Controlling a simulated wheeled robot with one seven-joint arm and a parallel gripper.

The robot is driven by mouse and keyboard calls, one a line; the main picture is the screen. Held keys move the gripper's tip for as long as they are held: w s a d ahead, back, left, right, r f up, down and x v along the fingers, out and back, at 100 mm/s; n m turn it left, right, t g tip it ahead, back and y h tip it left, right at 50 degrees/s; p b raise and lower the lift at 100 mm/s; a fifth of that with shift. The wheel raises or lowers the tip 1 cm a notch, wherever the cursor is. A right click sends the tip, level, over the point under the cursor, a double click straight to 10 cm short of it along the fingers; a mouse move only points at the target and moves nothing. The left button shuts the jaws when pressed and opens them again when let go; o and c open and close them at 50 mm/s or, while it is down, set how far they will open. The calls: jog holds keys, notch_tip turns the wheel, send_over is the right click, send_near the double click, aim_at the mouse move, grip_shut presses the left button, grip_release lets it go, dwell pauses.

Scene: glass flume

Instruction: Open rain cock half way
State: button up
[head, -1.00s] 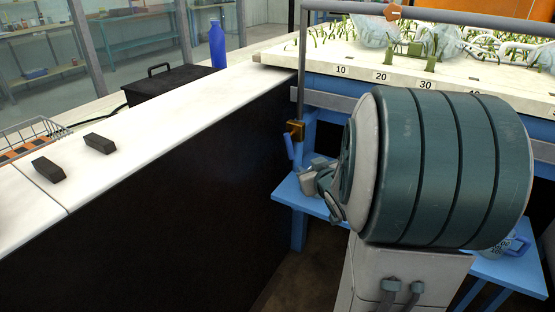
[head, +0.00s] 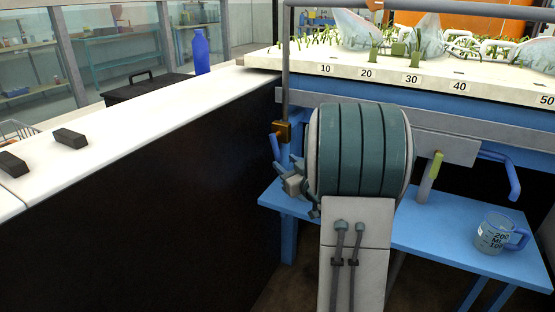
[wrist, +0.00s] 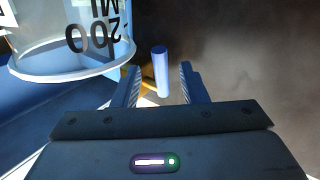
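The rain cock (head: 283,131) looks like the brass valve low on the grey upright pipe at the flume's left end. Its blue lever (head: 282,153) hangs downward below the brass body. My gripper (head: 288,182) is beside and just below the lever in the head view, its fingertips hard to make out there behind my arm. In the wrist view my gripper (wrist: 158,84) is open. A blue rod (wrist: 160,70), seemingly the lever, shows in the gap between the fingers, with clear space on both sides. A bit of brass shows behind it.
A clear measuring jug (head: 493,236) stands on the blue shelf (head: 420,235); it looms at upper left in the wrist view (wrist: 75,40). A yellow-green handle (head: 437,165) and a blue bent pipe (head: 505,172) are under the flume. A white-topped bench (head: 130,135) runs along the left.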

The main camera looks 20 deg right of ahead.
aim_at(279, 157)
jog(key=w, duration=0.5)
jog(key=shift+w+a+b, duration=0.25)
jog(key=shift+w+b, duration=0.1)
jog(key=shift+b, duration=0.05)
grip_shut()
